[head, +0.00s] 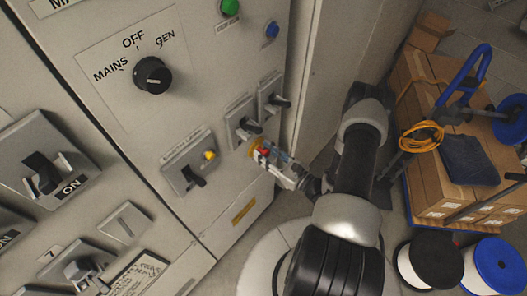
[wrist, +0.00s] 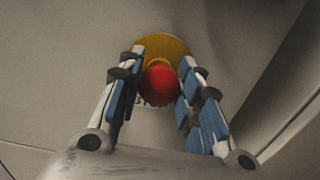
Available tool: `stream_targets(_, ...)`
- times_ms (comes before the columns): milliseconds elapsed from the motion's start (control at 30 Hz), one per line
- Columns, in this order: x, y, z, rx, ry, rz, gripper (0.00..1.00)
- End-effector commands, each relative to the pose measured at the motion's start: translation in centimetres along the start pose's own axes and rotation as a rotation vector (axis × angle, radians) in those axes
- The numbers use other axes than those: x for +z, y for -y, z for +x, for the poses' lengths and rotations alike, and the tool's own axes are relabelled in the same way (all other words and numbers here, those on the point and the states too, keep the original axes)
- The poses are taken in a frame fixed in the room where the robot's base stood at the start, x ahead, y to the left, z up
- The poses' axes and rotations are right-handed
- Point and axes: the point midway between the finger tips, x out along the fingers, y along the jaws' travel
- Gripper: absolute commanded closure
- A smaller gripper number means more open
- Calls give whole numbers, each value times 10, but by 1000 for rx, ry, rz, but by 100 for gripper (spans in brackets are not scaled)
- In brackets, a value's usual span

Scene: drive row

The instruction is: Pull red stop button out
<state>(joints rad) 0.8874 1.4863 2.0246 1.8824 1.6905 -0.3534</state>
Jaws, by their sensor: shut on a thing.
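The red stop button (wrist: 159,86) shows in the middle of the wrist view, in front of a round yellow backing (wrist: 164,46). Dark lettering shows just below it, partly hidden. My gripper (wrist: 157,88) has one blue-padded finger on each side of the button and is shut on it. In the head view my gripper (head: 262,155) reaches the lower right part of the grey cabinet front. There the red button (head: 264,152) and the yellow backing (head: 254,146) are mostly covered by the fingers.
The grey cabinet carries a black MAINS/OFF/GEN knob (head: 153,76), a green button (head: 230,7), a blue button (head: 272,29) and black toggles (head: 250,127) close above my gripper. A yellow lamp (head: 210,155) is left of it. Cardboard boxes (head: 440,180) and cable reels (head: 430,262) stand at right.

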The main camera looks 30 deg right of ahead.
Motion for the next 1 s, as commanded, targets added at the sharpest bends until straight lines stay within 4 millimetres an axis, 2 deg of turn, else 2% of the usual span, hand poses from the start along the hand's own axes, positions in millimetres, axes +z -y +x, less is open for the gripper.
stream_targets(133, -1, 0, -1, -3, -3, 4, 100)
stream_targets(167, -1, 0, -1, -3, -3, 4, 66)
stream_targets(433, -1, 0, 0, -2, -2, 3, 48)
stream_targets(800, -1, 0, -2, -3, -2, 3, 47)
stream_targets(867, -1, 1, -6, -5, -2, 3, 47)
stream_targets(1000, -1, 2, -27, -10, -2, 5, 47)
